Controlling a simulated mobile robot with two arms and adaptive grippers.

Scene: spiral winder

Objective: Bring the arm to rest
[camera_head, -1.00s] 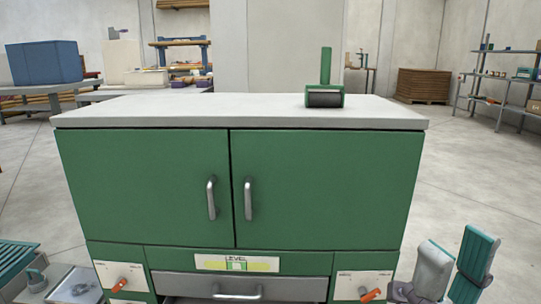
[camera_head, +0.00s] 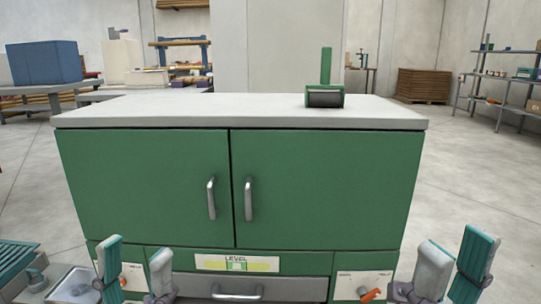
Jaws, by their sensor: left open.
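My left gripper (camera_head: 136,252) is in the lower left, in front of the green cabinet. Its two teal-and-grey fingers point up and stand apart, with nothing between them that I can see held. My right gripper (camera_head: 457,243) is at the lower right, beside the cabinet's right edge. Its two fingers are also apart and empty, pointing up. The green cabinet (camera_head: 330,185) has two closed doors with metal handles and a grey drawer front (camera_head: 300,288) with a bar handle below. The lower parts of both arms are out of frame.
Orange levers sit on the left panel, partly behind my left fingers, and the right panel (camera_head: 370,294). A metal tray (camera_head: 75,285) lies at lower left. Floor at right (camera_head: 480,170) is clear.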

